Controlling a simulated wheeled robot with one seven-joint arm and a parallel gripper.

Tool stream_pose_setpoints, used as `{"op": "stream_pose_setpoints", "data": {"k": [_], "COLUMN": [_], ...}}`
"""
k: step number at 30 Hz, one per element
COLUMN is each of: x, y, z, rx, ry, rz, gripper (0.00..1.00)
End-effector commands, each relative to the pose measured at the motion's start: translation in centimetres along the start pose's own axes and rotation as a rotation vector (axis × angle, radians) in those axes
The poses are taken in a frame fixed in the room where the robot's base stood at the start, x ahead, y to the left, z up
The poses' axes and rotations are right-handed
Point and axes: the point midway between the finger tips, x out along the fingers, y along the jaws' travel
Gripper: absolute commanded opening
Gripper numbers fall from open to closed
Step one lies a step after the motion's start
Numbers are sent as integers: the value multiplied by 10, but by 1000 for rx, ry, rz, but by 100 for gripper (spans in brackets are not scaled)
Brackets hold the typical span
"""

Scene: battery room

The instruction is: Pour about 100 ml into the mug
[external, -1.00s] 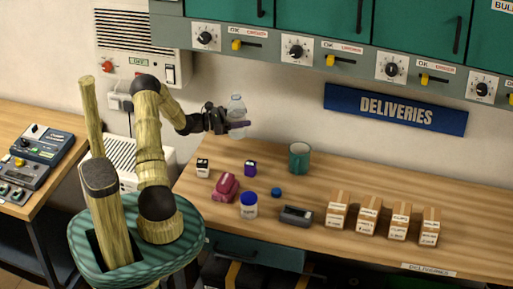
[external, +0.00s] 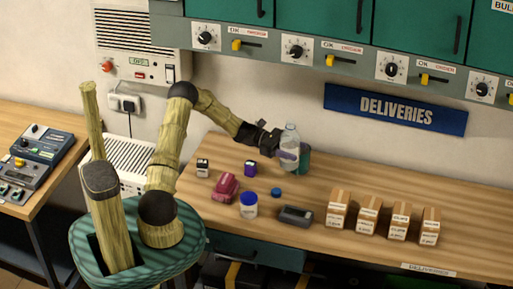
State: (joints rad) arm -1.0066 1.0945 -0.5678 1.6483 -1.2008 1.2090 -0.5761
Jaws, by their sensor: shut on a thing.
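My gripper (external: 277,147) is shut on a clear plastic bottle (external: 290,140). The bottle is upright, or nearly so, with its neck up. The green mug (external: 305,157) is largely hidden behind the bottle; only its right side shows. The bottle overlaps the mug in this view, and I cannot tell how far apart they are or whether they touch. I cannot make out the liquid level in the bottle. A small blue cap (external: 276,193) lies on the wooden bench (external: 330,182) in front of the mug.
Several cartons (external: 368,214) stand right. Wall units with knobs (external: 293,47) hang above. The bench's back right is clear.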

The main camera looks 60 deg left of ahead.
Motion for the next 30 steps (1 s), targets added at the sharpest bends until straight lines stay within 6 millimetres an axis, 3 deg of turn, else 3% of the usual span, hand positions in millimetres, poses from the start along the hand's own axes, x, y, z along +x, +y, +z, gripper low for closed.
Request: {"op": "stream_pose_setpoints", "data": {"k": [6,19,30], "x": [17,16,16], "y": [-8,-9,-10], "z": [-1,-3,-17], "rx": [3,-34,-221], "ry": [4,-5,-50], "rz": [-57,-56,-56], "gripper": [27,27,27]}}
